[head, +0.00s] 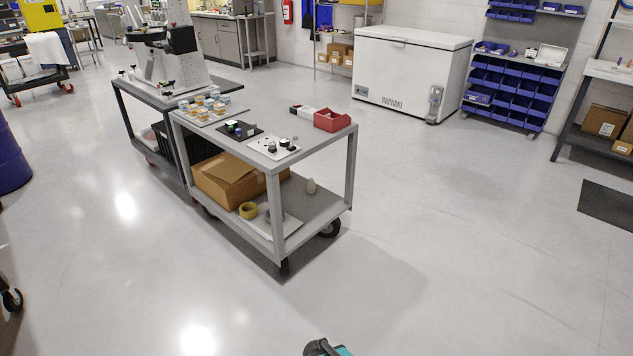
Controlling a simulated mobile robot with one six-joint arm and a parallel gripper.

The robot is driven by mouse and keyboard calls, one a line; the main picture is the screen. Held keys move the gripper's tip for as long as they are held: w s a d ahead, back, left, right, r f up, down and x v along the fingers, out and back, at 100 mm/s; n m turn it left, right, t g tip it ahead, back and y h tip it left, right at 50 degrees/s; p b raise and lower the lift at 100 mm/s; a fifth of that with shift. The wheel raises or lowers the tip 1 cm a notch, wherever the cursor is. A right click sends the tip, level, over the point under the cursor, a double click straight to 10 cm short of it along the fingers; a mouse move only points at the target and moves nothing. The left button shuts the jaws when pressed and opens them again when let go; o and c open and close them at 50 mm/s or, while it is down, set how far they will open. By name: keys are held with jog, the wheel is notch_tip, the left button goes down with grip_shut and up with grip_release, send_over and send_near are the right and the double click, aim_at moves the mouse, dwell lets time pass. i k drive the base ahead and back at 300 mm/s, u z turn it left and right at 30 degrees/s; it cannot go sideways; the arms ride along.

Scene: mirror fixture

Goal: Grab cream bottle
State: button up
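A dark and teal part, which looks like my arm, shows at the bottom edge, well apart from the cart. The fingertips of my gripper do not show, and I see nothing held.
The grey cart (328,199) also bears a cardboard box (222,183), a yellow tape roll (248,210) and, on top, a red bin (331,120). A white freezer (408,75) stands behind. The floor in front and to the right is clear.

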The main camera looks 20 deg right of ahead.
aim_at(311, 184)
jog(key=z, duration=0.05)
jog(key=i, duration=1)
jog(key=z, duration=2)
jog(key=k, duration=0.1)
jog(key=u, duration=3.4)
